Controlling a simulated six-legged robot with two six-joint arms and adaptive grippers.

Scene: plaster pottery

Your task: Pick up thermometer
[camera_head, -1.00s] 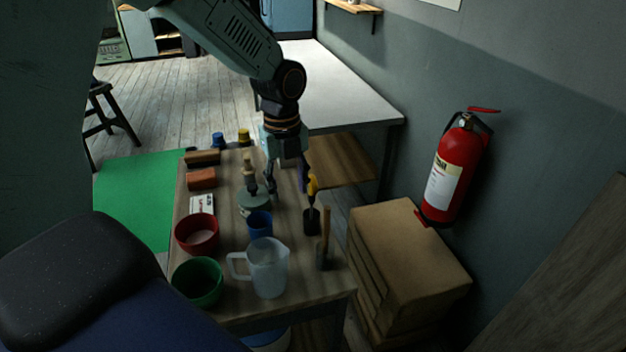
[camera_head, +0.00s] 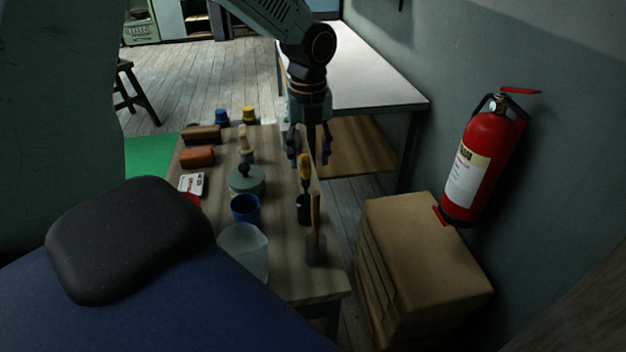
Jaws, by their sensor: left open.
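I cannot make out a thermometer for sure. A small white flat item with dark and red marks (camera_head: 191,184) lies at the left of the wooden table (camera_head: 285,272). My left gripper (camera_head: 309,152) points down over the far right part of the table, fingers apart and empty, just beyond the yellow handle. Whether it touches that handle cannot be told. My right gripper is not in view.
A lidded grey-green pot (camera_head: 246,181), a blue cup (camera_head: 245,208), a clear jug (camera_head: 242,250) and a wooden-handled tool (camera_head: 316,225) crowd the table. A white-topped table (camera_head: 375,75) is behind.

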